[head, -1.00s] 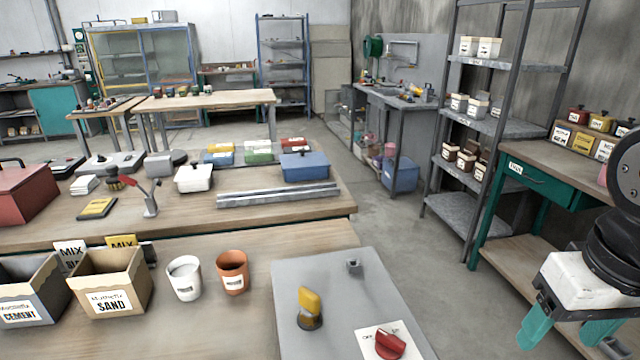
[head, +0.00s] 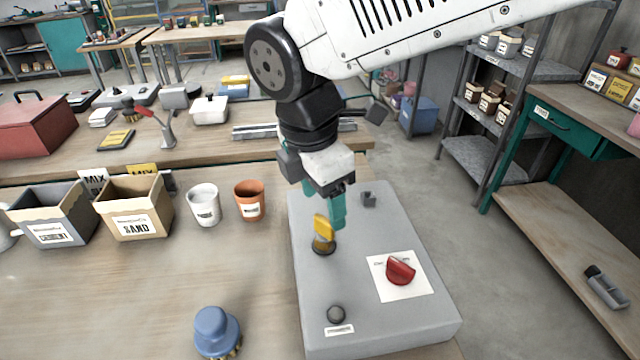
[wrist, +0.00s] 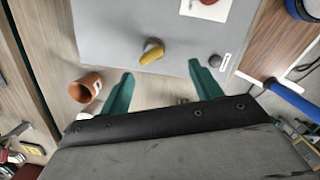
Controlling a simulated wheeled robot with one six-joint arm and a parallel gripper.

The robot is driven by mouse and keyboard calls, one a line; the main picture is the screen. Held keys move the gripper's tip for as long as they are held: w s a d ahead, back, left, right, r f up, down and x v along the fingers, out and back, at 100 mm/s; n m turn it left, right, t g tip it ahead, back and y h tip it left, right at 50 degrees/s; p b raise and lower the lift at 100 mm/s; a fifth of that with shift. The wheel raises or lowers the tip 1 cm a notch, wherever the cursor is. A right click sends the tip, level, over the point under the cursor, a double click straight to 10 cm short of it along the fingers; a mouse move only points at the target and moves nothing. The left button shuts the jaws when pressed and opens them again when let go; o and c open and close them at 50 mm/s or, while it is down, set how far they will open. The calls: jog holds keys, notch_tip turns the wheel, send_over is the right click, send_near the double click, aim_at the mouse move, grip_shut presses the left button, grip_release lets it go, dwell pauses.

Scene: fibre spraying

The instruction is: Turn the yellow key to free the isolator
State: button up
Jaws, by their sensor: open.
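The yellow key (head: 323,228) stands upright in a dark round lock on the grey panel (head: 375,325). In the wrist view the key (wrist: 152,52) shows just beyond the gap between my fingertips. My gripper (head: 337,212) has teal fingers and is above and beside the key in the head view; it also shows in the wrist view (wrist: 158,68), open and empty. I cannot tell whether a finger touches the key. The red isolator knob (head: 400,270) sits on a white label plate (head: 416,284) to the right of the key.
A dark round button (head: 336,314) and a small grey fitting (head: 368,199) are also on the panel. An orange cup (head: 250,199), a white cup (head: 204,205) and the sand box (head: 136,207) stand left. A blue-handled brush (head: 216,333) is in front.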

aim_at(324, 219)
jog(key=shift+w+d+f+n, duration=0.1)
jog(key=shift+w+f+n, duration=0.35)
jog(key=shift+f, duration=0.7)
jog(key=shift+w+f+n, duration=0.2)
jog(key=shift+f+n, duration=0.5)
jog(key=shift+f, duration=0.4)
jog(key=shift+w+d+f+n, duration=0.1)
jog(key=shift+w+f+n, duration=0.35)
jog(key=shift+f, duration=0.7)
jog(key=shift+s, duration=0.15)
jog(key=c, duration=1.1)
